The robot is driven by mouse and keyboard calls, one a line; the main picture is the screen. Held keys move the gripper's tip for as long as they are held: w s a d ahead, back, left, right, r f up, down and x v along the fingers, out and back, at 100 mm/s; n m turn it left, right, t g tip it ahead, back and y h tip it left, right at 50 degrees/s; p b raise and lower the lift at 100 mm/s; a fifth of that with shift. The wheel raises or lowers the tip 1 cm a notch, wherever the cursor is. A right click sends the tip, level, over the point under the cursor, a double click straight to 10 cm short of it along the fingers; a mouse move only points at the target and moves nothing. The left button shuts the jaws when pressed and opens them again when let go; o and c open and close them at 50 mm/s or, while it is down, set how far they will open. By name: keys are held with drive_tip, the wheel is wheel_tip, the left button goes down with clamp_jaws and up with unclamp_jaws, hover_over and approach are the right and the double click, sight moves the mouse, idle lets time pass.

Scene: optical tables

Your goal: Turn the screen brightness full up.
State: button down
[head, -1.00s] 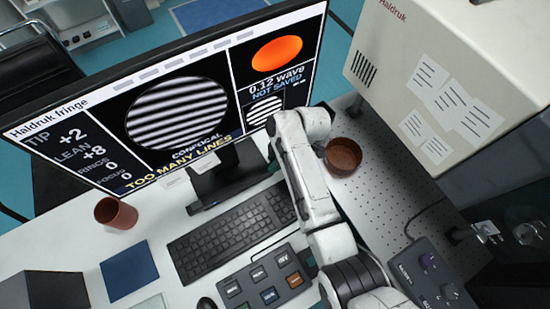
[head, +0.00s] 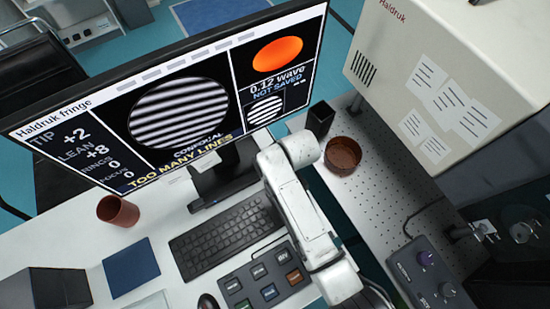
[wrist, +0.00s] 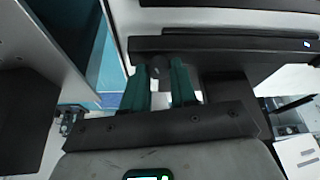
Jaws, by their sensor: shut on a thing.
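The monitor (head: 107,112) stands on the white desk, its screen lit with white stripes in a circle, "Haldruk fringe" and "TOO MANY LINES". In the wrist view the monitor's dark lower edge (wrist: 225,43) runs across the upper right. My gripper (wrist: 160,78) has two teal fingers just below that edge. They are shut on a dark, round, knob-like thing (wrist: 158,64), mostly hidden between the fingers. I cannot read any mark on it. In the head view my arm hides the gripper.
A keyboard (head: 225,237) and a button box (head: 266,284) lie before the monitor. A brown cup (head: 118,211) stands left, a brown bowl (head: 343,155) and a black holder (head: 320,119) right. A large beige cabinet (head: 450,60) stands right. A knobbed grey box (head: 430,272) is lower right.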

drive_tip(key=m, duration=0.2)
drive_tip(key=m+t+h, duration=0.1)
drive_tip(key=m, duration=0.1)
drive_tip(key=shift+a+m+h, duration=0.15)
drive_tip(key=shift+m+h, duration=0.15)
drive_tip(key=m+h+b, duration=0.1)
drive_tip(key=m, duration=0.3)
drive_tip(key=shift+a+m+h, duration=0.1)
drive_tip(key=shift+m+h, duration=0.2)
drive_tip(key=shift+h, duration=0.1)
drive_tip(key=m+h+b, duration=0.1)
drive_tip(key=m, duration=0.1)
drive_tip(key=m+h+b, duration=0.1)
drive_tip(key=m+b, duration=0.1)
drive_tip(key=m, duration=0.1)
drive_tip(key=shift+a+f, duration=0.1)
drive_tip(key=shift+a+m+g+h+b, duration=0.1)
drive_tip(key=shift+m+g+h+b, duration=0.35)
drive_tip(key=shift+m, duration=0.8)
drive_tip(key=shift+m+g+h+b, duration=0.25)
drive_tip(key=shift+m+b, duration=0.4)
drive_tip(key=shift+m, duration=0.6)
drive_tip(key=c, duration=0.9)
unclamp_jaws()
drive_tip(key=shift+r, duration=0.25)
